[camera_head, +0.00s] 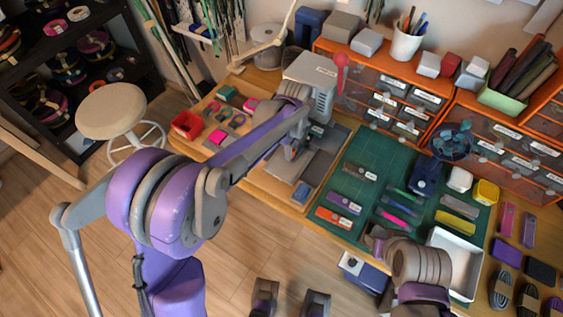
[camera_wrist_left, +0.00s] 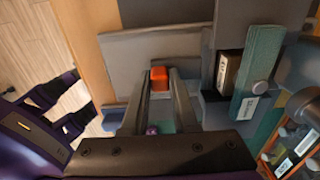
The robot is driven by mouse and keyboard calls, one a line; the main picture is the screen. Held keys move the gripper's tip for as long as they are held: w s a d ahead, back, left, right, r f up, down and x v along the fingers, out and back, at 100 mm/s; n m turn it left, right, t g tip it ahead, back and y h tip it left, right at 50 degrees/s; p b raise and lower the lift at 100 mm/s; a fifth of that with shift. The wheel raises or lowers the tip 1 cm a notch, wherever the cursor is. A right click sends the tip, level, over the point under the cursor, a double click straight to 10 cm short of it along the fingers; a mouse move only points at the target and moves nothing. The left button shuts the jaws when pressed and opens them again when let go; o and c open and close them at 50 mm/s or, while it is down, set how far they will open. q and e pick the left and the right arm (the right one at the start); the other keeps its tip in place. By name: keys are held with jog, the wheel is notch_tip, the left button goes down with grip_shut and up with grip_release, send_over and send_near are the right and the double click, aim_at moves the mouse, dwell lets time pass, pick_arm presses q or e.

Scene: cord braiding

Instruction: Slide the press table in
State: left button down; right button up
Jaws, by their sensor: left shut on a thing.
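The press (camera_head: 312,85) is a grey machine with a red-knobbed lever, standing at the back of the bench. Its table appears as flat grey plates (camera_head: 322,165) in front of it; the plates also show in the left wrist view (camera_wrist_left: 135,48). My left gripper (camera_head: 290,147) reaches down at the press front. In the left wrist view its two fingers (camera_wrist_left: 160,92) are shut on a small orange-red block (camera_wrist_left: 159,78) at the grey plates. The arm hides part of the press.
A green cutting mat (camera_head: 350,205) with colored strips lies right of the press. Orange drawer units (camera_head: 375,85) line the back. A red tray (camera_head: 187,125) is at the left. A white tray (camera_head: 456,240) is near my right arm. A stool (camera_head: 110,110) stands left.

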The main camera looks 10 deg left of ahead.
pick_arm(q)
jog(key=shift+w+d, duration=0.2)
jog(key=shift+w, duration=0.4)
jog(key=shift+w+d, duration=0.2)
jog(key=shift+w, duration=0.35)
jog(key=c, duration=0.7)
grip_release()
jog(key=shift+s, duration=0.1)
